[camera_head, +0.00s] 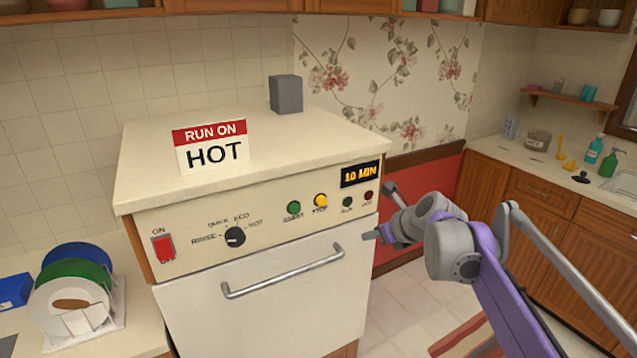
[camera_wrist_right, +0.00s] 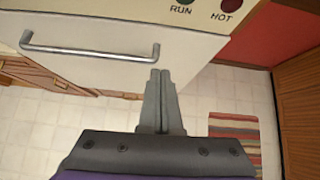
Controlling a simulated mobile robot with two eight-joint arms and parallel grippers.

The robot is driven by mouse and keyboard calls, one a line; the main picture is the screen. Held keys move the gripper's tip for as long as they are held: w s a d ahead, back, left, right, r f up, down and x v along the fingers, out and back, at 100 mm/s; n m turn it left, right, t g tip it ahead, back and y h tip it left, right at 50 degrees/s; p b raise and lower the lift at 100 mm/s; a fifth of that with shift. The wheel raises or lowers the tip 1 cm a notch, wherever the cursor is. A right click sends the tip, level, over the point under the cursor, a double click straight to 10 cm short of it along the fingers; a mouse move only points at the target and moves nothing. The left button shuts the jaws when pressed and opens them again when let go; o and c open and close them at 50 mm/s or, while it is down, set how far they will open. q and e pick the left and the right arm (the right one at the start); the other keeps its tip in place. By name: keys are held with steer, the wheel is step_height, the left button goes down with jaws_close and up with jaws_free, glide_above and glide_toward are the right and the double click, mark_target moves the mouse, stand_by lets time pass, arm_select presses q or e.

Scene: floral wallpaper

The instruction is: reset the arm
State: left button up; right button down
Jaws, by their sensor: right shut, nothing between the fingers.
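My right arm comes in from the lower right in the head view. Its right gripper (camera_head: 372,235) is near the right front edge of the dishwasher (camera_head: 265,285), below the panel lamps. In the right wrist view the two fingers of the right gripper (camera_wrist_right: 158,74) lie together, shut and empty. There the fingertips show to the right of the door handle (camera_wrist_right: 90,50), apart from it. My left gripper is not in view.
The dishwasher has a dial (camera_head: 235,236), a red switch (camera_head: 163,248) and a "RUN ON HOT" sign (camera_head: 212,148) on top. A grey block (camera_head: 286,94) stands behind. A plate rack (camera_head: 75,300) is at left. Floor with a striped rug (camera_wrist_right: 235,135) lies right.

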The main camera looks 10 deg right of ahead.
steer(key=s+a+f+n+g+h, duration=0.1)
steer(key=s+f+n, duration=0.6)
steer(key=s+n, duration=0.3)
steer(key=s+a+f+n+g+h, duration=0.1)
steer(key=s+f+n, duration=0.5)
steer(key=s+n, duration=0.5)
steer(key=s+a+f+n+g+h, duration=0.1)
steer(key=s+a+f+n, duration=0.1)
steer(key=s+f+n, duration=0.5)
steer(key=s+n, duration=0.3)
steer(key=s, duration=0.1)
steer(key=shift+s+f, duration=0.35)
steer(key=shift+s, duration=0.05)
